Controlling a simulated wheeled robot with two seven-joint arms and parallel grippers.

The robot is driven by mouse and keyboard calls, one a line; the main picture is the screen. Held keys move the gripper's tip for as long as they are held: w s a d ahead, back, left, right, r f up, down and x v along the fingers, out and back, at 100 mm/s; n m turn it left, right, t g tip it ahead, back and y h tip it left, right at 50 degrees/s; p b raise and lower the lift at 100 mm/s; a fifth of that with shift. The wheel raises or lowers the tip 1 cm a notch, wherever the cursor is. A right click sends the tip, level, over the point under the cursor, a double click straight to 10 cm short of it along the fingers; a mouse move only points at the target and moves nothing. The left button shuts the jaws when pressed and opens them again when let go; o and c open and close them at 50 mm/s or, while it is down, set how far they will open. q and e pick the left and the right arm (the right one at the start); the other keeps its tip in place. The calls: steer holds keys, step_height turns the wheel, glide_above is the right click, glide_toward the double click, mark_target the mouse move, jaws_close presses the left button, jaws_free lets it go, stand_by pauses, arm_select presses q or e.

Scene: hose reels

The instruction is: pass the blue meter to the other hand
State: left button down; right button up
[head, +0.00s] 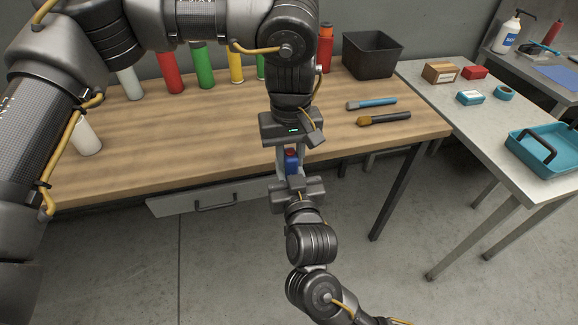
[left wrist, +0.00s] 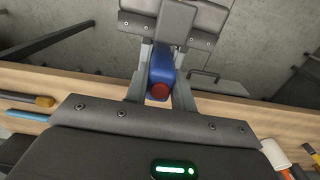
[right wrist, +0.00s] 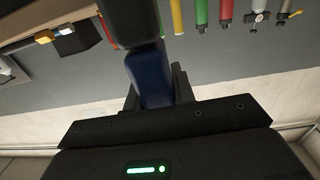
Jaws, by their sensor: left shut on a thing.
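The blue meter (head: 291,160) is a small blue body with a red cap, held in the air in front of the workbench. My left gripper (head: 290,152) reaches down from above and is shut on it. In the left wrist view the meter (left wrist: 161,72) sits between the left fingers, red end towards that camera. My right gripper (head: 294,174) comes up from below, its fingers around the lower part of the meter. In the right wrist view the dark blue meter (right wrist: 152,75) lies between the right fingers; whether they press on it I cannot tell.
The wooden workbench (head: 210,140) behind carries several coloured cylinders, a dark bin (head: 372,55), a blue-handled tool (head: 372,103) and a brush (head: 384,118). A grey side table (head: 440,95) with small boxes and a teal tray (head: 545,150) stands right. The front floor is clear.

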arm_select(q)
steer(key=c, duration=1.1)
jaws_free()
